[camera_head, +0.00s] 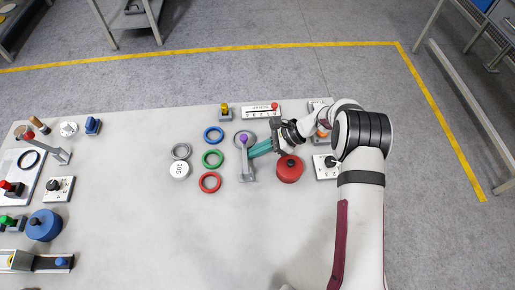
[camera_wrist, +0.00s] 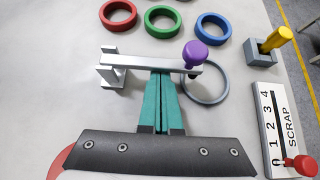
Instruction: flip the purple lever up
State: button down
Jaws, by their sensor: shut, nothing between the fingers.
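The purple lever is a grey bar (camera_head: 246,166) with a purple knob (camera_head: 243,138) on its far end. In the wrist view the bar (camera_wrist: 135,62) runs across from its grey bracket (camera_wrist: 108,68) to the purple knob (camera_wrist: 196,54). The bar lies low, and its knob end is over a grey ring (camera_wrist: 222,84). My gripper (camera_head: 251,154) has teal fingers pressed together with nothing between them. In the wrist view the fingertips (camera_wrist: 161,74) reach the near edge of the bar, between bracket and knob. I cannot tell whether they touch it or reach under it.
Blue (camera_head: 213,135), green (camera_head: 212,159) and red (camera_head: 209,182) rings lie left of the lever. A red round part (camera_head: 289,168) sits close to my gripper's right. A yellow-topped switch (camera_head: 224,110) and a numbered slider (camera_head: 261,111) stand behind. The table's middle left is clear.

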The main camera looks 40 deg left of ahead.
jog(key=shift+r+n+y, duration=0.3)
dwell(0.4)
jog(key=shift+d+r+n+t+y, duration=0.1)
jog(key=shift+r+n+t+y, duration=0.4)
jog(key=shift+r+t+y, duration=0.25)
jog(key=r+n+t+y, duration=0.1)
jog(key=s+d+r+n+t+y, duration=0.1)
jog(key=y, duration=0.1)
jog(key=shift+r+n, duration=0.2)
jog(key=shift+n, duration=0.1)
jog(key=shift+s+d+r, duration=0.4)
jog(key=shift+s+r, duration=0.1)
jog(key=shift+r, duration=0.05)
jog(key=shift+s+d+r, duration=0.1)
jog(key=shift+s+d, duration=0.05)
jog(key=shift+s, duration=0.1)
jog(key=v, duration=0.3)
jog(key=f+v, duration=0.1)
jog(key=v, duration=0.2)
jog(key=d+v, duration=0.1)
jog(key=v, duration=0.3)
jog(key=shift+s+a+f, duration=0.1)
jog(key=shift+s+f, duration=0.15)
